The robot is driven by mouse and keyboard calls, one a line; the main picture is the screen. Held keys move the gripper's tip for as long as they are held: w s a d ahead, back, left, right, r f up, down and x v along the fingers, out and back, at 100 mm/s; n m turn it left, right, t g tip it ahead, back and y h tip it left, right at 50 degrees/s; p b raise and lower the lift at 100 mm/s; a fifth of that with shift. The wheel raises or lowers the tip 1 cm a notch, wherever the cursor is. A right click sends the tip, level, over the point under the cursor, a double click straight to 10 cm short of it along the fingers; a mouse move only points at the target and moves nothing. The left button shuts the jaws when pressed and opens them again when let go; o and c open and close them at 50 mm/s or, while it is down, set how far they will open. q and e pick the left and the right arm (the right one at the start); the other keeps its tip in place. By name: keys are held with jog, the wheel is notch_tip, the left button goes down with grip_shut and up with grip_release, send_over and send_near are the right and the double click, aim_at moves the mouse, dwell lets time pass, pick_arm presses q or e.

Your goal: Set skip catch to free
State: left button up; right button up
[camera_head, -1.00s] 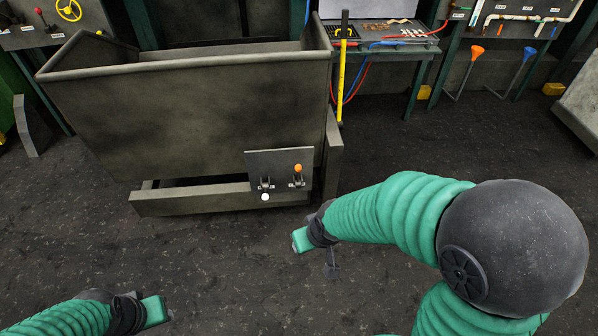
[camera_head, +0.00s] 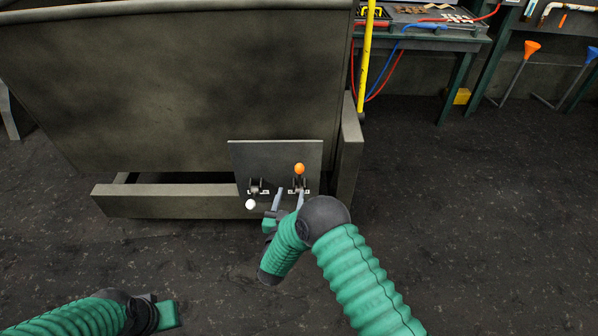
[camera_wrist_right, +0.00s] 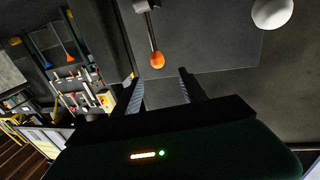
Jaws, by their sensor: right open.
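A dark panel (camera_head: 240,155) on the skip's front carries two small levers with labels too small to read. The right lever has an orange knob (camera_head: 299,169), pointing up. The left lever has a white knob (camera_head: 250,204), pointing down. I cannot tell which is the skip catch. My right gripper (camera_head: 289,196) is open and empty just below the orange knob. In the right wrist view the orange knob (camera_wrist_right: 157,60) shows beyond and between the fingertips (camera_wrist_right: 159,78), apart from them; the white knob (camera_wrist_right: 271,12) is at upper right. My left gripper (camera_head: 168,314) is low at the left, its fingers unclear.
The large grey skip (camera_head: 180,80) fills the upper left, above a low base beam (camera_head: 170,200). A yellow pole (camera_head: 366,60) stands at its right. A workbench (camera_head: 430,35) with red and blue hoses is behind. Floor at right is clear.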

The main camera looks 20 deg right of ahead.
aim_at(298, 173)
jog(key=b+x, duration=0.1)
jog(key=x, duration=0.4)
jog(key=d+f+b+x, duration=0.1)
jog(key=x, duration=0.2)
jog(key=shift+s+b, duration=0.3)
jog(key=x, duration=0.1)
jog(key=b+x, duration=0.1)
jog(key=x, duration=0.2)
jog(key=shift+w+a+r+b, duration=0.15)
jog(key=shift+w+a+b, duration=0.1)
jog(key=shift+b, duration=0.1)
jog(key=shift+w+d+r, duration=0.15)
jog(key=shift+w, duration=0.2)
pick_arm(q)
jog(key=f, duration=0.5)
jog(key=shift+d, duration=0.35)
pick_arm(e)
jog(key=shift+d, duration=0.1)
jog(key=shift+c, duration=0.9)
grip_shut()
